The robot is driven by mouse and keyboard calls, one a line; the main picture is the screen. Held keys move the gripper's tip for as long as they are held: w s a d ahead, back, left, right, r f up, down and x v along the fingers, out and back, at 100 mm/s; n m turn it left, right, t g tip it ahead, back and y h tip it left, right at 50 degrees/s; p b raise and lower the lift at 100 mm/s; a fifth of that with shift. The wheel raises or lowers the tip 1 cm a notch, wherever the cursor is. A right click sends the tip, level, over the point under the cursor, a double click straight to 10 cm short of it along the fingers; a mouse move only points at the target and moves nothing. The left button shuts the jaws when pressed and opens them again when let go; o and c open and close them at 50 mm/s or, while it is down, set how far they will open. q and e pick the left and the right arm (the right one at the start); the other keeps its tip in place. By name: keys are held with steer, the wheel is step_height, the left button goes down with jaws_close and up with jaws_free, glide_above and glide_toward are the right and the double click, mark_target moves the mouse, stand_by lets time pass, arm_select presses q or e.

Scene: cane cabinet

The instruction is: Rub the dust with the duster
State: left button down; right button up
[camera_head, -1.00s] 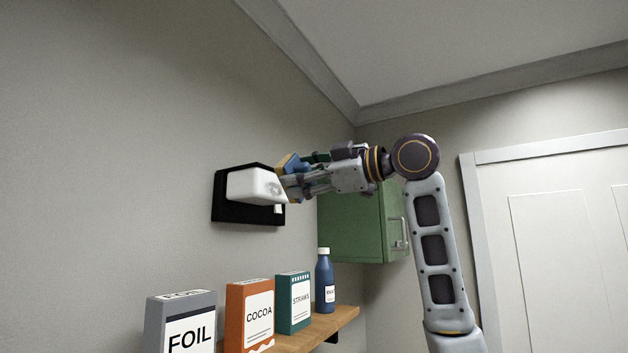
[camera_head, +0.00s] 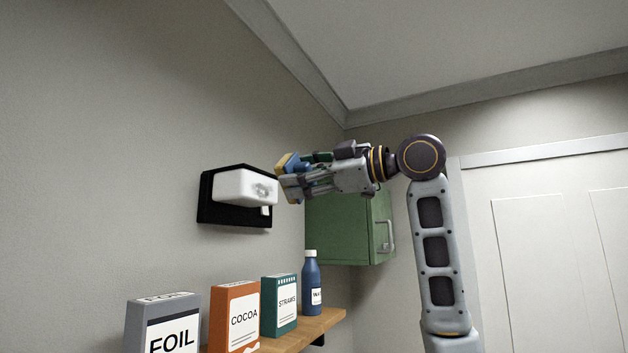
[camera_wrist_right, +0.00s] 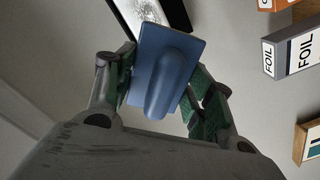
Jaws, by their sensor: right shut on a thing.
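The duster (camera_head: 289,162), a blue plate with a handle and a tan pad, is held at the tip of my right gripper (camera_head: 293,182). In the right wrist view the blue duster (camera_wrist_right: 165,70) sits between the green-padded fingers, which are shut on its handle. The dust (camera_head: 262,189) is a grey smudge on a white box-like block (camera_head: 235,187) mounted on a black wall board (camera_head: 207,208). The duster is just right of the block in the head view; I cannot tell whether they touch. In the wrist view the smudge (camera_wrist_right: 132,14) lies beyond the duster. My left gripper is out of view.
A wooden shelf (camera_head: 318,327) below holds a foil box (camera_head: 160,322), a cocoa box (camera_head: 234,315), a straws box (camera_head: 280,303) and a blue bottle (camera_head: 311,287). A green cabinet (camera_head: 340,230) hangs behind my right gripper. A white door (camera_head: 540,260) is at right.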

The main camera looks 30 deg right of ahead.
steer(key=shift+w+a, duration=0.1)
steer(key=shift+w, duration=0.05)
stand_by(0.3)
steer(key=shift+p+x, duration=0.7)
steer(key=shift+x, duration=2.95)
steer(key=shift+x, duration=0.9)
steer(key=shift+r, duration=0.1)
steer(key=shift+w+d, duration=0.45)
steer(key=shift+d, duration=0.25)
steer(key=shift+w+d, duration=0.4)
steer(key=shift+d, duration=0.3)
steer(key=shift+d, duration=0.1)
steer(key=shift+w+d, duration=0.45)
steer(key=shift+d, duration=0.2)
steer(key=shift+w+d, duration=0.45)
steer(key=shift+d, duration=0.2)
